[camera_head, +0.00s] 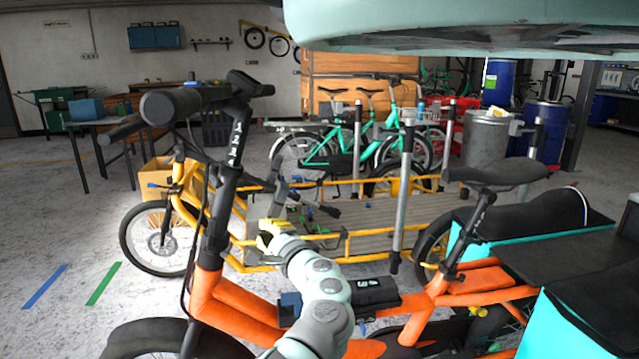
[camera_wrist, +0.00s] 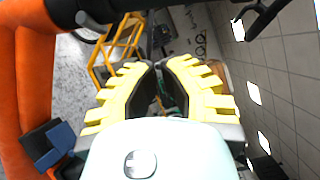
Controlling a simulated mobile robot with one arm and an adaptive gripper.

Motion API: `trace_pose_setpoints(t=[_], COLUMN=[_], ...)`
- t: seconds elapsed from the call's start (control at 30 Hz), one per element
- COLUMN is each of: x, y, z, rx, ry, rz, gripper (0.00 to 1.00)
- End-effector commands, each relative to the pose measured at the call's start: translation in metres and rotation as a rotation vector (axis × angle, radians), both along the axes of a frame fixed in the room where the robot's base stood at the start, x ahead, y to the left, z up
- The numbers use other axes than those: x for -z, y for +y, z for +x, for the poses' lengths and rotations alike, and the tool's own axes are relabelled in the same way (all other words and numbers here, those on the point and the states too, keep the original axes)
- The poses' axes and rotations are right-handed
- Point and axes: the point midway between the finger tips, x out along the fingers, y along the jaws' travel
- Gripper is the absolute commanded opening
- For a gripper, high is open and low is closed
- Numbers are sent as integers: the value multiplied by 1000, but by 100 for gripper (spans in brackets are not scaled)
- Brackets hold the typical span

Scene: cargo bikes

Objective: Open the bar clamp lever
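The orange cargo bike (camera_head: 235,303) stands in front of me with a black upright stem (camera_head: 226,180) and handlebar. I cannot clearly make out the bar clamp lever in the head view. In the wrist view, a short grey cylinder (camera_wrist: 93,20) sticks out beside a black bar at the upper left; it may be the lever, but I cannot be sure. My gripper (camera_head: 267,237) is just right of the stem, above the orange frame. In the wrist view its yellow-padded fingers (camera_wrist: 158,68) are partly apart with nothing held between them. The grey cylinder is left of and beyond the fingertips.
A black saddle (camera_head: 490,173) is to the right. A yellow cargo bike (camera_head: 345,240) stands behind. Open floor (camera_head: 60,235) lies at the left.

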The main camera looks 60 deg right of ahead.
Motion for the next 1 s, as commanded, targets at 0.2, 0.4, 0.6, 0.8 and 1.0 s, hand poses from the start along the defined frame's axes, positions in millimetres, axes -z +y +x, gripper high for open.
trace_pose_setpoints(t=[0.2,0.4,0.6,0.8,1.0], x=[-63,-78,-83,-89,-95], y=[14,22,20,16,13], z=[-61,-72,-45,-8,17], rx=[-171,-223,-225,-226,-224], ry=[-137,-164,-164,-162,-161], rz=[-48,-69,-70,-67,-70], gripper=[0,0,0,0,0])
